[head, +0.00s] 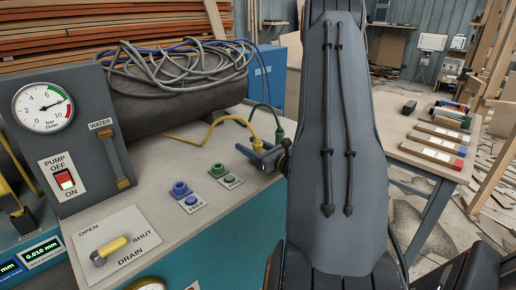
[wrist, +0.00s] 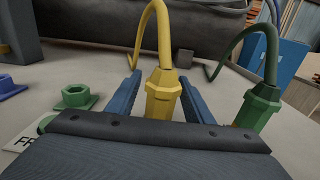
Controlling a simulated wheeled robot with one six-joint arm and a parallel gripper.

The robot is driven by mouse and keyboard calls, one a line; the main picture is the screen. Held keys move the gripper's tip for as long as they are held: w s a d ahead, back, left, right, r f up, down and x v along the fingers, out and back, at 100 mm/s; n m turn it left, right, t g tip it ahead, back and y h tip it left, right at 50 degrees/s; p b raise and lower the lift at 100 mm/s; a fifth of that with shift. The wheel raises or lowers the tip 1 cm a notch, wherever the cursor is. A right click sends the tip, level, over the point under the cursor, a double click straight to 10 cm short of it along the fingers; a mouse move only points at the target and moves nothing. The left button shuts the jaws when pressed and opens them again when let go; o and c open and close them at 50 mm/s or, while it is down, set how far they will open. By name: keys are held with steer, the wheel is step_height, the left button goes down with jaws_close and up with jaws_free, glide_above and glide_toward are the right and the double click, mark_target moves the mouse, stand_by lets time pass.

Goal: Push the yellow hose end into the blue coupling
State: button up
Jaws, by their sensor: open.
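The yellow hose end (wrist: 163,98) is a ribbed fitting on a curved yellow hose. In the wrist view it stands between the two blue fingers of my gripper (wrist: 158,78), which are open with a gap at its left. Its lower end is hidden by my gripper body. In the head view the yellow hose end (head: 252,137) is at my gripper (head: 265,157), partly hidden by it. The blue coupling (head: 181,190) is on the bench top, to the left and nearer, apart from my gripper. It also shows at the wrist view's left edge (wrist: 8,86).
A green hose end (wrist: 257,108) stands close right of my gripper. A green coupling (head: 217,170) is between my gripper and the blue coupling. A dark tank (head: 165,100) with coiled hoses lies behind. A gauge panel (head: 82,150) and drain lever (head: 110,249) are at left.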

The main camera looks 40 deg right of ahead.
jaws_close()
steer(key=shift+r, duration=0.15)
